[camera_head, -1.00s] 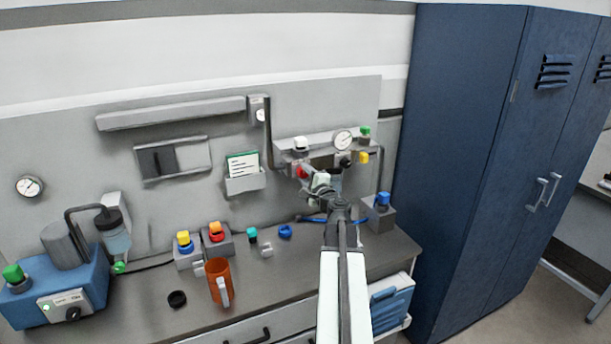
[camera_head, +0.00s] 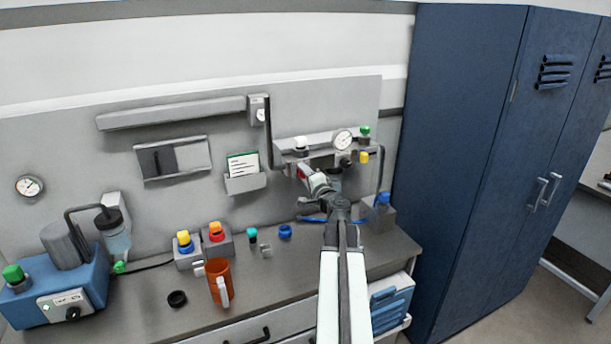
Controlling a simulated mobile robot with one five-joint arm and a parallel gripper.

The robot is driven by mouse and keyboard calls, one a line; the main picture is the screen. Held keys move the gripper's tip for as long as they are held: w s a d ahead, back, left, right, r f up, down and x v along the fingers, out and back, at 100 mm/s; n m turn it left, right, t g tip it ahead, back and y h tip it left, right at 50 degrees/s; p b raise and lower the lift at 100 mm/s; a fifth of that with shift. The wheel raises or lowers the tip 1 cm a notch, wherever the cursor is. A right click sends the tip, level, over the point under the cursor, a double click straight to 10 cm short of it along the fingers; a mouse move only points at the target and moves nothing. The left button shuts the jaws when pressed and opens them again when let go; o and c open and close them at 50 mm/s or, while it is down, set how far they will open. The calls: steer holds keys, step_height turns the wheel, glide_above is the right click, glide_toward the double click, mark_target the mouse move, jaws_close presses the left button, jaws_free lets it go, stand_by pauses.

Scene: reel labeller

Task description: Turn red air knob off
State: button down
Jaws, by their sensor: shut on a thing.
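The red air knob (camera_head: 302,171) shows on the front of the grey wall-mounted air unit (camera_head: 325,148), right of the card holder. My gripper (camera_head: 312,182) reaches up to it from below right and is shut on it. The jaws and wrist hide part of the knob, so its exact angle cannot be told. My arm comes in from the bottom of the picture, across the bench.
A round gauge (camera_head: 343,139), a green knob (camera_head: 364,131) and a yellow knob (camera_head: 364,157) sit close by on the unit. A blue-topped grey block (camera_head: 381,215) stands right of my wrist. An orange mug (camera_head: 218,284) stands front left.

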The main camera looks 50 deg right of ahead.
steer(key=c, duration=0.9)
jaws_free()
steer(key=shift+s, duration=0.15)
steer(key=v, duration=0.7)
steer(key=shift+s, duration=0.25)
steer(key=shift+a, duration=0.1)
